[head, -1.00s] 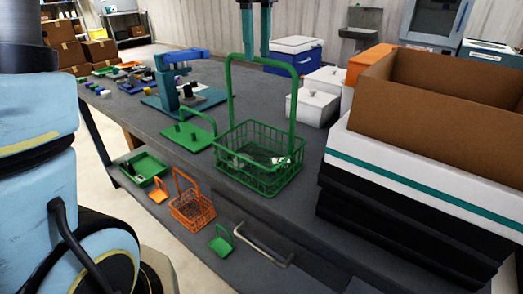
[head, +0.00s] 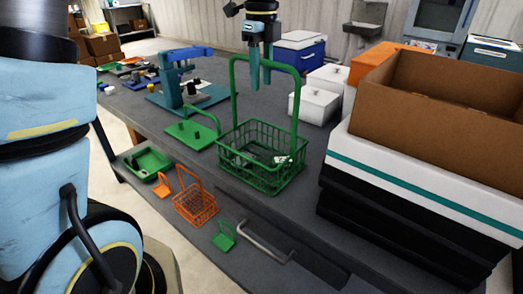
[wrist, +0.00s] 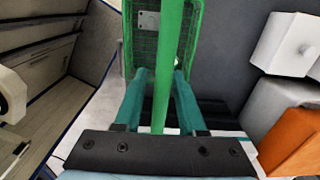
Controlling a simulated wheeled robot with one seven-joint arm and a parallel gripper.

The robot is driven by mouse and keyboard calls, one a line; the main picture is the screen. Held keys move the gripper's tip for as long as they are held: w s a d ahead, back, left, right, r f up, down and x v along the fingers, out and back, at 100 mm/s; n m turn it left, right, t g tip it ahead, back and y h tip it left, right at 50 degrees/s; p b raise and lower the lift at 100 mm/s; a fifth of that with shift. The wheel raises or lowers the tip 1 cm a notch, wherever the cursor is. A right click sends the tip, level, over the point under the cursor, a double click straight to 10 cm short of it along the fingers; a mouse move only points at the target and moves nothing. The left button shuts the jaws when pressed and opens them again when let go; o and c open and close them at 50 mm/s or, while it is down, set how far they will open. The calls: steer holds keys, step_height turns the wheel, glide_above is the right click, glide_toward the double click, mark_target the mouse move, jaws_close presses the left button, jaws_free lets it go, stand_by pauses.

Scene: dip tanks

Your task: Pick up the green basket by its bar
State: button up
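The green basket (head: 232,160) stands upright on the dark grey bench, with its tall handle and top bar (head: 284,65) above it. A small pale item lies inside. My gripper (head: 260,75) is at the top bar, pointing down, with one finger on the near side of the bar and the other partly hidden behind it. In the wrist view, the bar (wrist: 167,55) runs between the two fingers of my gripper (wrist: 160,74). The fingers are apart, with gaps showing beside the bar. The basket (wrist: 147,45) shows beneath.
A green lid with a handle (head: 190,134) lies left of the basket. A small orange basket (head: 195,205) and a green tray (head: 147,163) sit on the lower ledge. A cardboard box (head: 440,100) on a stack stands close right. White boxes (head: 314,105) are behind.

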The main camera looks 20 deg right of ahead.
jaws_close()
steer(key=shift+r, duration=0.1)
stand_by(1.0)
